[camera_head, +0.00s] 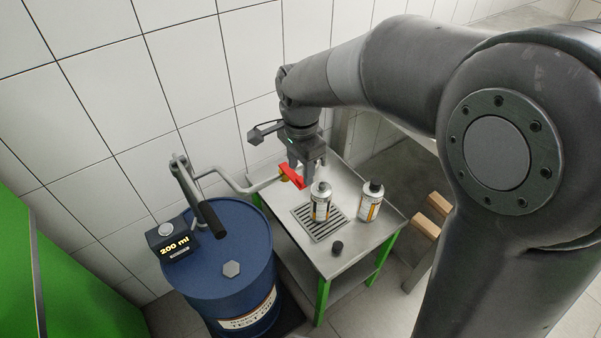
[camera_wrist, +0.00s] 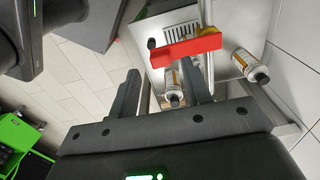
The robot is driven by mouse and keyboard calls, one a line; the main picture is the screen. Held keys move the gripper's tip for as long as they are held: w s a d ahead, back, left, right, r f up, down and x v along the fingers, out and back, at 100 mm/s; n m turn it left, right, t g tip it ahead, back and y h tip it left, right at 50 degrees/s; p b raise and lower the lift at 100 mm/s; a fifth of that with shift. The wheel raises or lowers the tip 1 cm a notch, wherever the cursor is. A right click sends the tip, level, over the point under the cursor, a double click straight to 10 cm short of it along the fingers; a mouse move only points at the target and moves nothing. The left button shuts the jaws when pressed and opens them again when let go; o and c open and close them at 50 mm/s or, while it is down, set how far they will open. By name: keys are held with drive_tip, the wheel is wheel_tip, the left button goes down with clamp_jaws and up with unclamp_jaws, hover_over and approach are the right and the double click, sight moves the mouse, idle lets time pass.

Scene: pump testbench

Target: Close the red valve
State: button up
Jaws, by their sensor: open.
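The red valve handle (camera_head: 292,175) sits at the end of a grey pipe, over the back edge of the metal table. In the wrist view the handle (camera_wrist: 185,50) is a red bar lying crosswise, with a yellow piece at its right end. My gripper (camera_head: 305,176) is open and points down right at the handle. In the wrist view the open fingers (camera_wrist: 161,68) are apart, and the right fingertip is close to the bar's lower edge. I cannot tell whether it touches. Nothing is held.
A bottle (camera_head: 320,203) stands on the table's drain grate (camera_head: 333,231), near my fingers. A second bottle (camera_head: 371,201) stands to its right. A black cap (camera_head: 337,248) lies in front. A blue drum (camera_head: 218,262) with a pump stands left. The tiled wall is close behind.

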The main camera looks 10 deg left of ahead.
sight(301, 180)
wheel_tip(301, 180, up, 8)
idle(0.5)
drive_tip(key=s+d+n+t, duration=0.2)
drive_tip(key=s+d, duration=0.3)
drive_tip(key=d, duration=0.3)
drive_tip(key=s+d+r+n+t, duration=0.1)
drive_tip(key=s+d+n, duration=0.3)
drive_tip(key=d, duration=0.4)
drive_tip(key=s+d+r+n+t, duration=0.1)
drive_tip(key=s+d+n+t, duration=0.1)
drive_tip(key=s+d, duration=0.3)
drive_tip(key=d+n, duration=0.1)
drive_tip(key=d, duration=0.2)
drive_tip(key=shift+s+t, duration=0.3)
